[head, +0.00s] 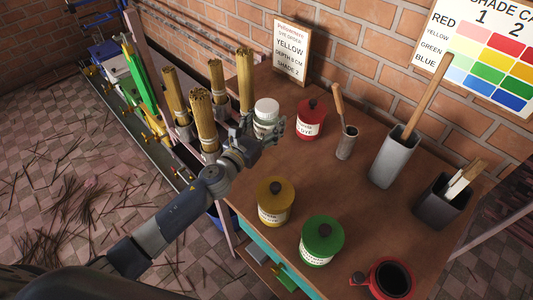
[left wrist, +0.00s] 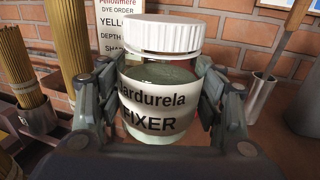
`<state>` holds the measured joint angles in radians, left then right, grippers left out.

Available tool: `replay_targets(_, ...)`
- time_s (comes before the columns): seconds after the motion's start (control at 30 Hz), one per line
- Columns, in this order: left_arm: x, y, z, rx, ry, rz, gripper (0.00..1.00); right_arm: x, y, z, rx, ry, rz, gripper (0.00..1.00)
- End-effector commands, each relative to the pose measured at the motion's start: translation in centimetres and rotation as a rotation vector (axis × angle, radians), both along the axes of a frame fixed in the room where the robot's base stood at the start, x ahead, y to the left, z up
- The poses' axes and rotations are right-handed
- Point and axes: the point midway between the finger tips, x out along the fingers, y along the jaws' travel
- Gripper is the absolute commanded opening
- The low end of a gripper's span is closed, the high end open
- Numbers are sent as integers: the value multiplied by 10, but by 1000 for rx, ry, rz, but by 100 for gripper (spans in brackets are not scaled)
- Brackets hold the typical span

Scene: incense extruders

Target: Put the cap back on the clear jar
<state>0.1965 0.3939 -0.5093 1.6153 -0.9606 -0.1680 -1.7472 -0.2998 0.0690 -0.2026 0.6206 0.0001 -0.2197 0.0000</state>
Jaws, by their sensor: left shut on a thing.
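The clear jar (left wrist: 160,100) fills the middle of the left wrist view, upright, with a "FIXER" label and pale contents. A white ridged cap (left wrist: 165,33) sits on its mouth and looks level; whether it is screwed tight I cannot tell. In the head view the white cap (head: 267,105) shows above my left gripper (head: 264,130), at the back left of the table. My left gripper is shut on the jar, one finger on each side of the labelled body. In the head view the hand partly hides the jar. My right gripper is not in view.
Bundles of sticks (head: 204,118) stand close left of the jar. A red dye jar (head: 311,120) stands to its right. Yellow (head: 275,202) and green (head: 321,242) jars and an open red container (head: 391,279) are nearer the front. The table's middle is free.

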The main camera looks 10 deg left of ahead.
Motion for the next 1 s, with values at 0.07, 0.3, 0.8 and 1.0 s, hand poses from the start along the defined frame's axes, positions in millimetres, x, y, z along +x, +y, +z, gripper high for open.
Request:
replay_targets(0.07, 0, -1, -16, -4, 0, 1, 0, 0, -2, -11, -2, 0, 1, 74)
replay_targets(0.3, 0, -1, -53, -4, -1, 1, 0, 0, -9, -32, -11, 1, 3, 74)
replay_targets(0.8, 0, -1, -68, -4, -1, 1, 0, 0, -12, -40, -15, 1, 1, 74)
replay_targets(1.0, 0, -1, -94, -4, -1, 0, 0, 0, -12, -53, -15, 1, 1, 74)
